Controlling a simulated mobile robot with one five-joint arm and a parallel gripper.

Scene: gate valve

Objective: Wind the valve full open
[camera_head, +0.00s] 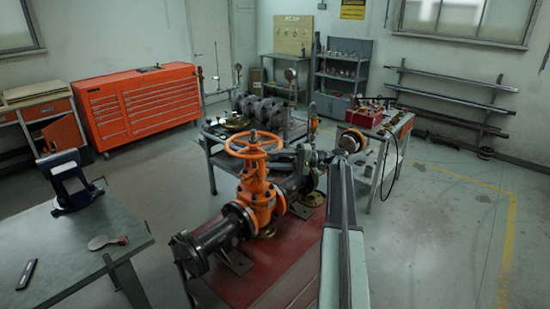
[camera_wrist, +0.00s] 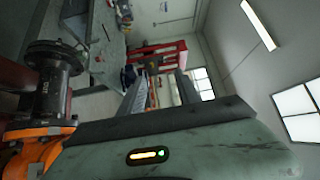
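The orange gate valve (camera_head: 262,200) stands upright on a red bench, joined to dark flanged pipes on both sides. Its orange spoked handwheel (camera_head: 253,145) lies flat on top. My gripper (camera_head: 283,158) is just right of the handwheel, pointing left toward the stem below the rim; I cannot tell whether it touches. In the wrist view my gripper (camera_wrist: 161,88) shows two dark fingers apart with nothing seen between them. A dark pipe flange (camera_wrist: 55,62) and part of the orange valve (camera_wrist: 38,145) show at the left there. The handwheel is not clear in that view.
The red bench top (camera_head: 275,277) carries the valve. A grey table (camera_head: 85,245) with a small device (camera_head: 70,180) stands at left. A cluttered cart (camera_head: 375,120) stands behind at right. An orange tool cabinet (camera_head: 140,105) is at the back left. Floor at right is clear.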

